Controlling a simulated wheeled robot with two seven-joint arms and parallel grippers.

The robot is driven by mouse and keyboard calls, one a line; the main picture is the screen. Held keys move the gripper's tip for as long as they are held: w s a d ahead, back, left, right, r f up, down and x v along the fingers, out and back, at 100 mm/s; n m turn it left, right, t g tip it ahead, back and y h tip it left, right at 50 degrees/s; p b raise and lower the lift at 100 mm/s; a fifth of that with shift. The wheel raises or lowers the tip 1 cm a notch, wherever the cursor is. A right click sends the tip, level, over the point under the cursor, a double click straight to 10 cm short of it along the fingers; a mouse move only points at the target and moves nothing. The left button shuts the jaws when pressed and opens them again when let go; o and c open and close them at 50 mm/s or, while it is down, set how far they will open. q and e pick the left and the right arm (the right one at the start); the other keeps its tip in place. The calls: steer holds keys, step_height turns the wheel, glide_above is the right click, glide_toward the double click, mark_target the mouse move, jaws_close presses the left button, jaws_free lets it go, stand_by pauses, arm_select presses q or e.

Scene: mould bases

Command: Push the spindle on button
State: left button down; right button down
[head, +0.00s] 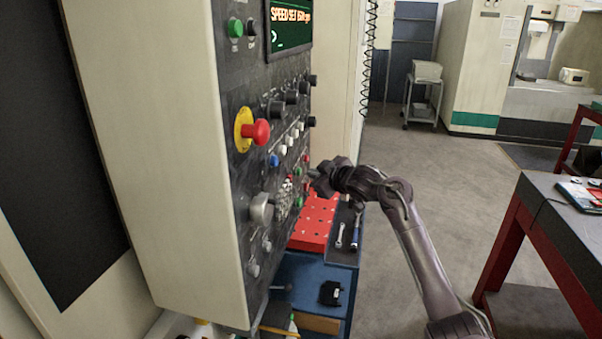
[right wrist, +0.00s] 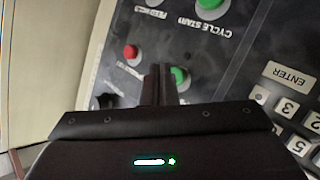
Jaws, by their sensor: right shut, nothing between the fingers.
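The control panel (head: 262,190) stands at the left in the head view, on the front of a cream cabinet. In the right wrist view a green button (right wrist: 180,78) sits close to the right of my fingertips, with a red button (right wrist: 132,53) to their left. Its label is hidden, so I cannot read which button is the spindle one. My right gripper (head: 317,176) is at the panel face, beside small red and green buttons. In the wrist view its fingers (right wrist: 160,70) are shut together and empty. I cannot tell whether they touch the panel.
Another green button (right wrist: 211,5), labelled CYCLE START, and a keypad (right wrist: 290,105) are nearby. A red emergency knob (head: 258,132) on a yellow ring sticks out of the panel. Below is a blue tool cart (head: 318,275) with wrenches. A red-legged table (head: 510,240) stands at right.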

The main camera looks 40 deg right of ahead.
steer(key=shift+w+a, duration=0.1)
steer(key=shift+w+a, duration=0.2)
steer(key=shift+w, duration=0.05)
